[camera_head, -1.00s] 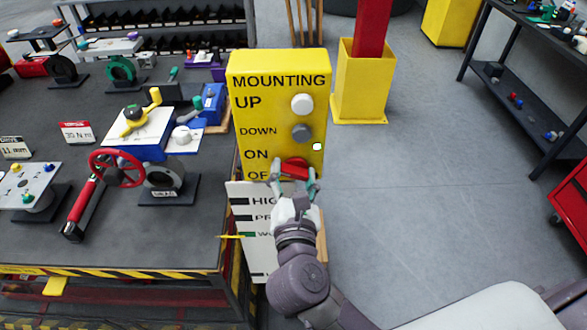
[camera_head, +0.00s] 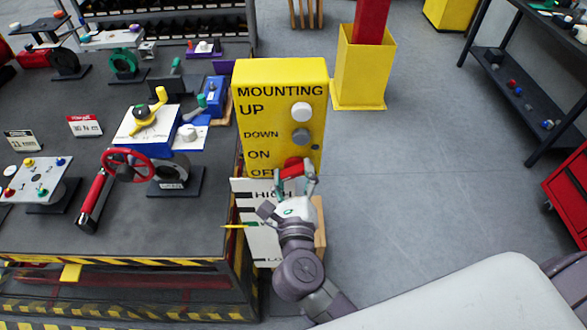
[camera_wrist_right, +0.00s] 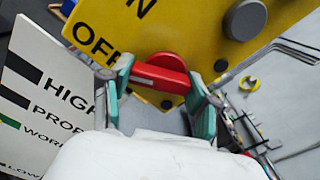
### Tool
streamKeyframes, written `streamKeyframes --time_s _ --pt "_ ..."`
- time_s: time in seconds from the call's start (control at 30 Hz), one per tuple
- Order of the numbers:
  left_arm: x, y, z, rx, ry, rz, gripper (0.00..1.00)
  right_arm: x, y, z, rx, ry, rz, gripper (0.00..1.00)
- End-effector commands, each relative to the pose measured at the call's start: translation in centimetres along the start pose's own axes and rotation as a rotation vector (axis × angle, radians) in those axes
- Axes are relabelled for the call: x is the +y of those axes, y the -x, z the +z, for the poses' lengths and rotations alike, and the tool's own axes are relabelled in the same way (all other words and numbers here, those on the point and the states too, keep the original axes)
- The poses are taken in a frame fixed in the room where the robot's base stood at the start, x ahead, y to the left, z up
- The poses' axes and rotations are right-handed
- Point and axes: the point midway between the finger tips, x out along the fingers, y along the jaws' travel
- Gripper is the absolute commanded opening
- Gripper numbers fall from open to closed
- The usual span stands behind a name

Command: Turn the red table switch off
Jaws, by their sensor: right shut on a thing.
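The yellow control box (camera_head: 245,105) stands beside the workbench, with the labels MOUNTING, UP, DOWN, ON and OFF. The red switch (camera_head: 291,168) is low on its face, right of the ON and OFF labels. My right gripper (camera_head: 296,180) is shut on the red switch from the front and below. In the right wrist view, the red switch handle (camera_wrist_right: 160,76) lies between the two green-padded fingers (camera_wrist_right: 160,92), tilted slightly down to the right. The fingers hide part of its ends. My left gripper is not in view.
A white button (camera_head: 301,112) and a grey button (camera_head: 300,136) sit above the switch. A white level board (camera_head: 262,232) hangs below the box. The workbench (camera_head: 205,225) with valves is at left. Open floor (camera_head: 410,190) lies to the right.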

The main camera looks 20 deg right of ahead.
Motion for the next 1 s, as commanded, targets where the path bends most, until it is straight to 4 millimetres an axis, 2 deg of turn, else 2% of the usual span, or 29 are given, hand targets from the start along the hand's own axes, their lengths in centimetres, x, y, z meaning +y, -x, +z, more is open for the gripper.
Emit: streamKeyframes --time_s 0.4,0.97,1.0 --pt "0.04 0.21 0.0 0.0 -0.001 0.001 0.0 -0.01 0.0 -0.23 0.003 0.192 0.0 0.25" --pt "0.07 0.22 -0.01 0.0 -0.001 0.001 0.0 0.0 0.0 -0.23 0.002 0.219 0.0 0.25" --pt "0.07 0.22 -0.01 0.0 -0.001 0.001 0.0 -0.01 0.0 -0.23 0.002 0.219 0.0 0.65"
